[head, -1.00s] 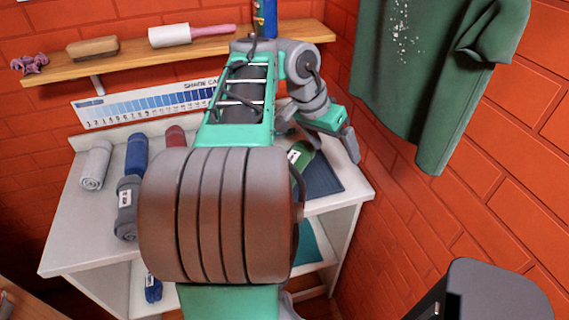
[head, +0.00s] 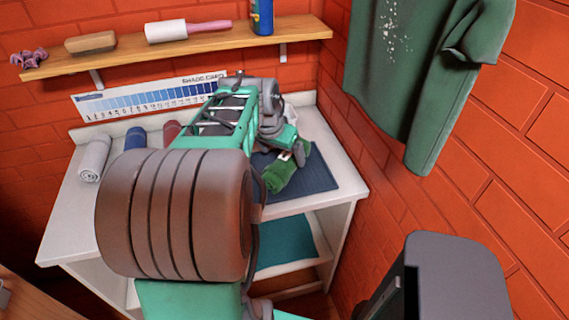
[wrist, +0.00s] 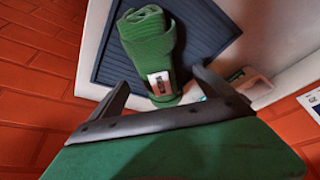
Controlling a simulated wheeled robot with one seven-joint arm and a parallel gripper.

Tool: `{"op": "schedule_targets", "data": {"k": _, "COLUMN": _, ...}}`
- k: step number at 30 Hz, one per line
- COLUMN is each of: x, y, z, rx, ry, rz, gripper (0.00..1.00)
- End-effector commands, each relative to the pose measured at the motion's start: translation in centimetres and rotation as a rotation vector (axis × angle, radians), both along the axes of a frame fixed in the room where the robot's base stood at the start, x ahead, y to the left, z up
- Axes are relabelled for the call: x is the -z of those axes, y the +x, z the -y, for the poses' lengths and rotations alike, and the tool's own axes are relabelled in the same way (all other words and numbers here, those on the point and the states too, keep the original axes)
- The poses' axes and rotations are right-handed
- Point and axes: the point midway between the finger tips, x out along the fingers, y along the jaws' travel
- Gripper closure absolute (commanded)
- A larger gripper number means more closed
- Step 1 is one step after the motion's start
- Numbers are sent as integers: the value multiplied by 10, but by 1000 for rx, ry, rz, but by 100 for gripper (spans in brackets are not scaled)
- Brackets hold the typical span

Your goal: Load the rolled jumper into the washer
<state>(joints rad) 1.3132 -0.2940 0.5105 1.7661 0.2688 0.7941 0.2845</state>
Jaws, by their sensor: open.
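A green rolled garment (head: 281,176) with a white label lies on a dark blue ribbed mat (head: 318,178) at the right of the white worktop. It also shows in the wrist view (wrist: 146,42), label facing the camera. My gripper (head: 294,152) is at the roll's far end in the head view. In the wrist view my gripper (wrist: 160,78) is open, its fingers spread to either side of the roll's labelled end. I cannot tell whether they touch it. No washer can be made out, and the label text is too small to read.
Grey (head: 95,158), blue (head: 136,139) and red (head: 172,131) rolls lie at the worktop's left, partly behind my arm. A shelf (head: 190,46) holds a brush, lint roller and blue can. A green shirt (head: 415,85) hangs on the right brick wall. The mat's right side is clear.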

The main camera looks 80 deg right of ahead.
Motion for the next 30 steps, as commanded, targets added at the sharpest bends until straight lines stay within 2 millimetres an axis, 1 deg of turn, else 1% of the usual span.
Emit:
{"op": "schedule_targets", "data": {"k": 9, "x": 46, "y": -7, "z": 19, "rx": -1, "ry": 2, "rz": -1, "gripper": 8}}
{"op": "schedule_targets", "data": {"k": 12, "x": 51, "y": -7, "z": 21, "rx": -1, "ry": -1, "rz": -1, "gripper": 8}}
{"op": "schedule_targets", "data": {"k": 17, "x": 51, "y": -8, "z": 21, "rx": -1, "ry": -1, "rz": -1, "gripper": 9}}
{"op": "schedule_targets", "data": {"k": 30, "x": 51, "y": -7, "z": 21, "rx": -3, "ry": 0, "rz": -1, "gripper": 45}}
